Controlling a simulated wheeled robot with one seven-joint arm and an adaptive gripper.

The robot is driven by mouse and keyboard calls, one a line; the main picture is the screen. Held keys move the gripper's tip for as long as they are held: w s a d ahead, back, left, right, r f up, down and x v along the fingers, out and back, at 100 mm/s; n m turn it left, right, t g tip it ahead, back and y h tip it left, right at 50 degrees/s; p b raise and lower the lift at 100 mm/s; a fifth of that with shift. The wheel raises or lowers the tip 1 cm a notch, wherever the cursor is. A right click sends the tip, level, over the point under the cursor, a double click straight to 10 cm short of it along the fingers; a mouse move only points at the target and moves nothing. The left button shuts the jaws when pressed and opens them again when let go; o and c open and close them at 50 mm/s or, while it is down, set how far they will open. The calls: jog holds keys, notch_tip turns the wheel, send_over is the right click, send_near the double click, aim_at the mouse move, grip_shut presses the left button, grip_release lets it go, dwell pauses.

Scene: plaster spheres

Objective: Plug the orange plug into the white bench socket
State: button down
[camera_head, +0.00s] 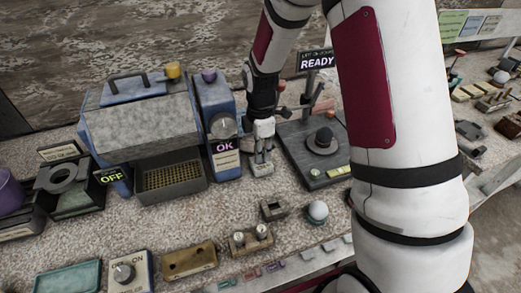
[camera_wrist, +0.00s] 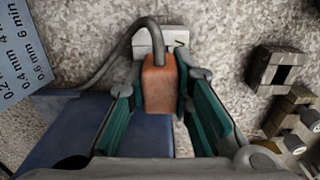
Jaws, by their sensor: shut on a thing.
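The orange plug (camera_wrist: 160,88) sits between the green-padded fingers of my gripper (camera_wrist: 159,96) in the wrist view. A dark grey cable arches from its top and runs off to the left. The white bench socket (camera_wrist: 148,40) lies just beyond the plug, which covers part of it. I cannot tell whether the plug touches or enters it. In the head view my gripper (camera_head: 262,154) points down right over the white socket (camera_head: 261,169), beside the blue machine. The plug cannot be made out there.
The blue-grey machine (camera_head: 228,165) with an "OK" display stands close left of my gripper. A dark stand (camera_head: 320,175) with a "READY" sign is close on the right. A small square holder (camera_head: 272,209) and a white sphere (camera_head: 317,211) lie in front.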

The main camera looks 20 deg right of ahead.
jog(key=shift+f+b, duration=0.35)
jog(key=shift+f, duration=0.65)
jog(key=shift+r+p, duration=0.4)
jog(key=shift+r, duration=0.35)
jog(key=shift+f, duration=0.95)
dwell(1.9)
jog(key=c, duration=1.3)
grip_release()
jog(key=shift+c, duration=0.2)
jog(key=shift+r, duration=0.15)
jog(key=shift+r+p, duration=0.85)
jog(key=shift+r, duration=1.1)
